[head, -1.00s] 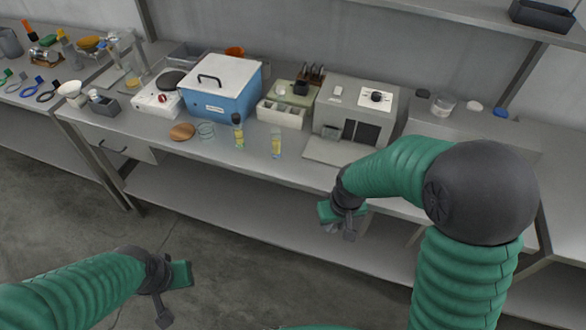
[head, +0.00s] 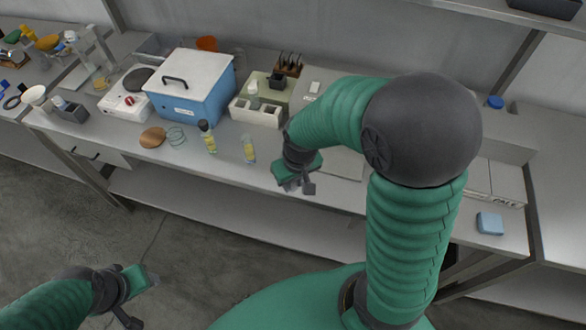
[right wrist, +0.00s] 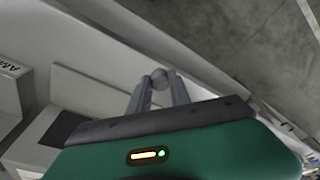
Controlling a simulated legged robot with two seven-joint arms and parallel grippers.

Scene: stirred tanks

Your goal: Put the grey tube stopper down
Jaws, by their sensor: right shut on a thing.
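The grey stopper (right wrist: 160,76) shows in the right wrist view as a small rounded grey end between my right fingertips. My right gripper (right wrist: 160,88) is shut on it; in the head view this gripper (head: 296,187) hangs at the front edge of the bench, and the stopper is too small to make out.
The blue box with white lid (head: 193,85), hotplate (head: 125,104), white compartment tray (head: 257,111), brown disc (head: 153,137) and glass dish (head: 176,136) stand on the bench. A light blue block (head: 490,223) lies right. My right arm hides much of the grey machine.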

